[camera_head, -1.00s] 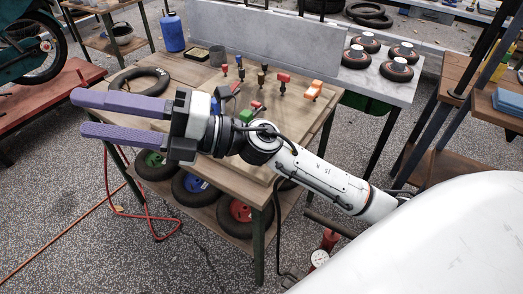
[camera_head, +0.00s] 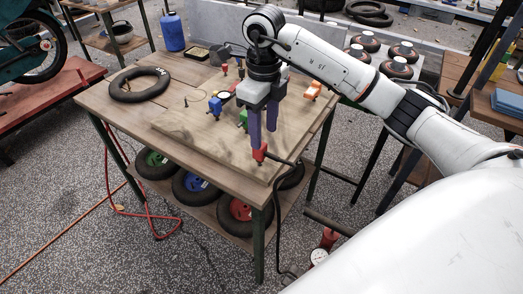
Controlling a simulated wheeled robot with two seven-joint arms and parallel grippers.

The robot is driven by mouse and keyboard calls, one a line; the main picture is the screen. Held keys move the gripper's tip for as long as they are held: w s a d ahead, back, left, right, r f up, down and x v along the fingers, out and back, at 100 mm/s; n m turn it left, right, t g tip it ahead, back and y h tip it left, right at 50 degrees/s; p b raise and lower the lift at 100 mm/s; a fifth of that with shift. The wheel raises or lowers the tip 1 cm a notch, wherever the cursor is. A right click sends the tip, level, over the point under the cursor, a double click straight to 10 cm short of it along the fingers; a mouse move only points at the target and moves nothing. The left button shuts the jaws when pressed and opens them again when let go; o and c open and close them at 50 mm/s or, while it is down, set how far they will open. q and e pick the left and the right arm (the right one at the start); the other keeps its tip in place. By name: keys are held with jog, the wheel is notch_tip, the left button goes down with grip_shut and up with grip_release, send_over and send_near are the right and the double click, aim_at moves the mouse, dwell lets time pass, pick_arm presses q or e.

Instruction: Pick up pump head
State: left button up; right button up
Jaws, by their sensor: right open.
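My right gripper (camera_head: 263,135) points down over the near right part of the wooden board on the workbench, its two purple fingers apart. A small red piece (camera_head: 260,153) with a black hose leading off it, which looks like the pump head, shows right at the fingertips. The nearer finger partly covers it, and I cannot tell whether the fingers touch it or stand around it. The black hose (camera_head: 277,200) runs over the bench edge to the floor. My left gripper is not in view.
A black tyre (camera_head: 139,85) lies at the bench's left. Coloured wheels (camera_head: 192,187) sit on the shelf below. The board's near left is clear.

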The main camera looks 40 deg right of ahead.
aim_at(259, 155)
jog(key=shift+w+a+f+p, duration=0.15)
jog(key=shift+f+p, duration=0.1)
jog(key=shift+f, duration=1.45)
jog(key=shift+w+a+f+p, duration=0.1)
jog(key=shift+f+p, duration=0.15)
jog(key=shift+f, duration=1.45)
jog(key=c, duration=1)
